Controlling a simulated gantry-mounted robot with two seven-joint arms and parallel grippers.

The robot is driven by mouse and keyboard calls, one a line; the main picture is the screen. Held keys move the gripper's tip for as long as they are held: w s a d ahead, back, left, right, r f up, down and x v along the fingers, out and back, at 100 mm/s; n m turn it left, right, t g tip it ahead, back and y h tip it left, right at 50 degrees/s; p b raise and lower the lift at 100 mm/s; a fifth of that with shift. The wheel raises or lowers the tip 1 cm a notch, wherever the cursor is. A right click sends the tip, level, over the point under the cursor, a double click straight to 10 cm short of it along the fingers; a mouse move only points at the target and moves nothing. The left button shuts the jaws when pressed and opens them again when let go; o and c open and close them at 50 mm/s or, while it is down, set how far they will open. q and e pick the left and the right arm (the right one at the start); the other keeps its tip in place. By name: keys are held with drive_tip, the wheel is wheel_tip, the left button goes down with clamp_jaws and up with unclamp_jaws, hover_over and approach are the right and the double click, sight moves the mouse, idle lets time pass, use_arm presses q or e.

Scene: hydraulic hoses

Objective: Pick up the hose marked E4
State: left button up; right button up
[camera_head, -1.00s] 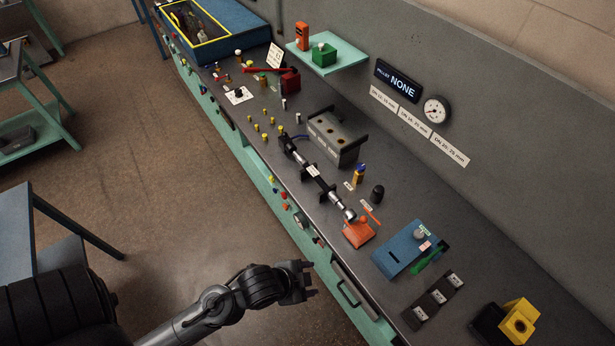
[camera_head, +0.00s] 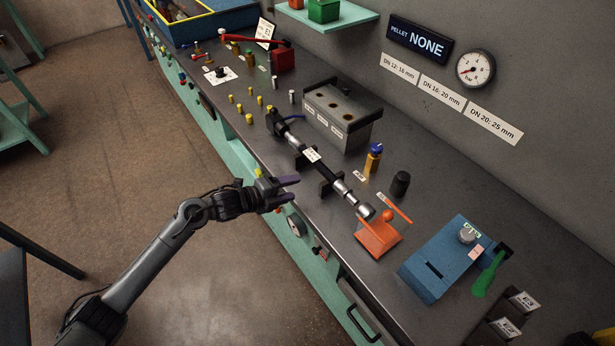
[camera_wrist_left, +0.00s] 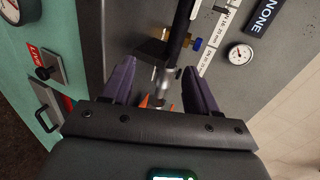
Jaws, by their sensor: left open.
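A black hose (camera_head: 325,170) with silver end fittings and a white label (camera_head: 312,155) lies across dark stands on the grey bench. The label is too small to read, so I cannot tell whether it says E4. My left gripper (camera_head: 289,189) is open and empty at the bench's front edge, to the left of the hose and apart from it. In the left wrist view, a dark bar with a silver fitting (camera_wrist_left: 164,84) shows beyond and between the open fingers (camera_wrist_left: 159,67). My right gripper is not in view.
An orange stand (camera_head: 379,238) is by the hose's near end, with a blue box (camera_head: 440,260) farther right. A grey block with holes (camera_head: 342,112) stands behind the hose. Small yellow pieces (camera_head: 240,108) dot the bench's left part.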

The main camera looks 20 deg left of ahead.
sight(320, 170)
use_arm(q)
drive_tip(key=w, duration=0.1)
drive_tip(key=w+r+b, duration=0.1)
drive_tip(key=shift+w+r+t, duration=0.15)
drive_tip(key=shift+w+t, duration=0.15)
drive_tip(key=shift+w, duration=0.05)
drive_tip(key=b+x, duration=0.1)
drive_tip(key=x, duration=0.3)
drive_tip(key=shift+w+r, duration=0.1)
drive_tip(key=shift+w, duration=0.05)
drive_tip(key=shift+b+x, duration=0.55)
drive_tip(key=shift+x, duration=2.4)
drive_tip(key=shift+d, duration=0.15)
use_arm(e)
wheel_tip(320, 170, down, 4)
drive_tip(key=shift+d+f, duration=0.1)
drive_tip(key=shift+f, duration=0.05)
use_arm(q)
clamp_jaws()
drive_tip(key=shift+r, duration=0.15)
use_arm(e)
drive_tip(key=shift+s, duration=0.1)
